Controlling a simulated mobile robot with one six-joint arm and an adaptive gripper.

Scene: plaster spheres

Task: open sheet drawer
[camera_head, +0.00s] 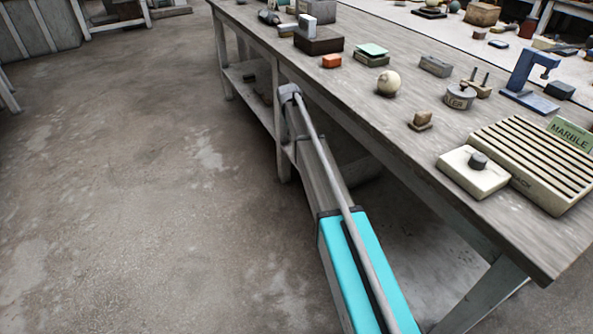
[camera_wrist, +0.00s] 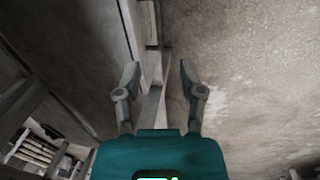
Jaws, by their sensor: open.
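No sheet drawer can be clearly made out in either view. My gripper (camera_wrist: 160,66) shows in the wrist view with its two grey fingers spread apart. A pale narrow strip lies in line with the gap between them; I cannot tell what it belongs to or how far off it is. No object is seen clamped between the fingers. In the head view my arm stretches along the front of the long workbench (camera_head: 400,146), and my gripper cannot be made out there.
A lower shelf (camera_head: 247,83) runs beneath. The concrete floor (camera_head: 130,180) at left is clear.

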